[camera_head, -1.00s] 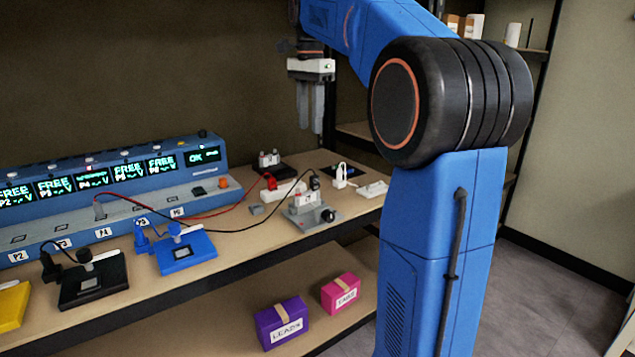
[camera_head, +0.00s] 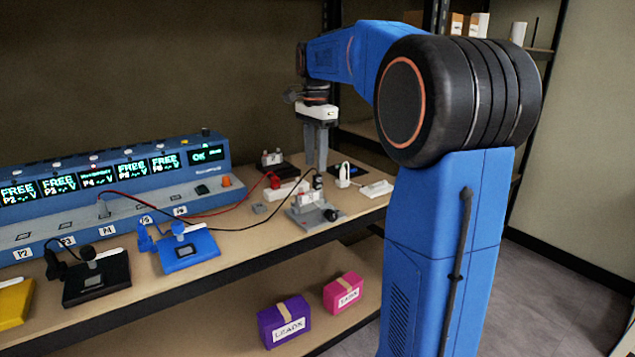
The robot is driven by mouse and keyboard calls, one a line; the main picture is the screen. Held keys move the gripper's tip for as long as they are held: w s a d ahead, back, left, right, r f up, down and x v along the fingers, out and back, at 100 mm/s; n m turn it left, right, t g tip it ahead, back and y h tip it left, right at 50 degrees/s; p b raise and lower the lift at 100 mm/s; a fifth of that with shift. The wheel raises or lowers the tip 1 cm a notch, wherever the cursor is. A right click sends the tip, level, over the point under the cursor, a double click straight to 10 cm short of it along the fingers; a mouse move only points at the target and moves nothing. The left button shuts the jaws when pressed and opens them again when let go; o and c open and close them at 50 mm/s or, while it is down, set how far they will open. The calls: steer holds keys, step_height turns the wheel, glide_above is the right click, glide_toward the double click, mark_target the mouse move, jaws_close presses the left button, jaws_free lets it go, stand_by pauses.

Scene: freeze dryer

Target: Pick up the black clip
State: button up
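The black clip (camera_head: 317,182) stands upright at the end of the black lead, at the back of the small grey fixture (camera_head: 313,212) on the bench. The lead runs left from it to the blue power unit (camera_head: 110,190). My gripper (camera_head: 316,167) points straight down with its grey fingertips just above the clip. The fingers overlap from this side, so the gap between them and any contact with the clip are unclear.
A red clip (camera_head: 275,180) on a red lead is close to the left. A white adapter (camera_head: 344,175) and a white strip (camera_head: 377,189) are to the right. A dark block (camera_head: 273,168) stands behind. Blue (camera_head: 187,252) and black (camera_head: 95,282) stations are at the front left.

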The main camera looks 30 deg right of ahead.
mark_target(318, 175)
steer(key=shift+s+d+f, duration=0.1)
steer(key=shift+f, duration=1.3)
steer(key=shift+s+d+f, duration=0.1)
steer(key=shift+f, duration=1.3)
steer(key=shift+c, duration=0.2)
jaws_close()
